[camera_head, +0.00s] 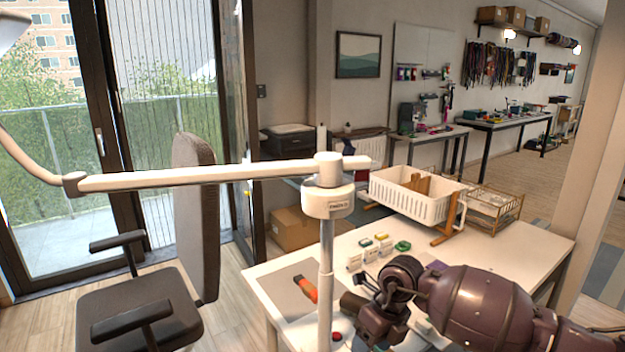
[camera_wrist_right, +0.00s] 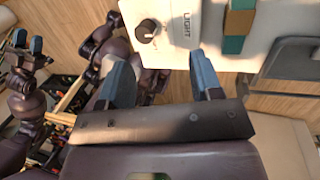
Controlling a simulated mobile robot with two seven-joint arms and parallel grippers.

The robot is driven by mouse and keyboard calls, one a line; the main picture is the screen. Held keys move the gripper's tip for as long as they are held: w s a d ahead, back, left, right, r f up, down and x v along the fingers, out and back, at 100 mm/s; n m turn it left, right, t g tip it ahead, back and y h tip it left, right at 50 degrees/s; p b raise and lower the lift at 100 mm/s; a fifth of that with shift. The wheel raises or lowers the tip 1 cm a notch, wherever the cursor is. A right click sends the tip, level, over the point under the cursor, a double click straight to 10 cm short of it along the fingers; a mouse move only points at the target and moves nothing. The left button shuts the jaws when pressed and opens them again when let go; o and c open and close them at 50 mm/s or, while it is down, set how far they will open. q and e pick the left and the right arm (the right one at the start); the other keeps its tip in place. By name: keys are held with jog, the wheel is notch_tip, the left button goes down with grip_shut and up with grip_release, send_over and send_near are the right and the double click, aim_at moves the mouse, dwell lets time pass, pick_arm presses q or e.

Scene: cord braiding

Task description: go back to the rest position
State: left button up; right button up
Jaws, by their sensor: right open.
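My right arm (camera_head: 485,300) comes in from the right over the front of the white worktable (camera_head: 455,255) in the head view. Its gripper end is low at the table's front and its fingers are hard to make out there. In the right wrist view, my right gripper (camera_wrist_right: 160,52) has its two fingers wide apart with nothing between them. A white panel with a black knob and the word LIGHT (camera_wrist_right: 185,30) lies just beyond the fingers. What looks like my left gripper (camera_wrist_right: 27,45) shows small at the left edge there. The head view does not show it.
A white lamp pole (camera_head: 326,270) with a long arm (camera_head: 200,174) crosses the head view. On the table are a white basket (camera_head: 405,200), an orange-handled tool (camera_head: 306,288) and small green items (camera_head: 402,246). A chair (camera_head: 140,300) stands left of the table.

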jog(key=s+a+y, duration=0.1)
jog(key=s+a+f+y, duration=0.1)
jog(key=s+a+f+g, duration=0.1)
jog(key=a, duration=0.1)
jog(key=shift+s+y, duration=0.15)
jog(key=shift+y, duration=0.25)
jog(key=s+a+r+m+y, duration=0.2)
jog(key=s+a+m+y, duration=0.4)
jog(key=y, duration=0.4)
jog(key=s+d+f+m+t+h, duration=0.2)
jog(key=d+f+m+t+h, duration=0.15)
jog(key=d+m+t, duration=0.7)
jog(key=s+d+f+m+t+h, duration=0.25)
jog(key=m+t+h, duration=0.4)
jog(key=m, duration=0.85)
jog(key=s+d+f+m+g+h, duration=0.4)
jog(key=s+d+f+m+h, duration=0.2)
jog(key=s+d+f+m, duration=0.4)
jog(key=s+d, duration=0.2)
jog(key=s, duration=0.2)
jog(key=shift+d+f, duration=0.2)
jog(key=shift+f, duration=0.15)
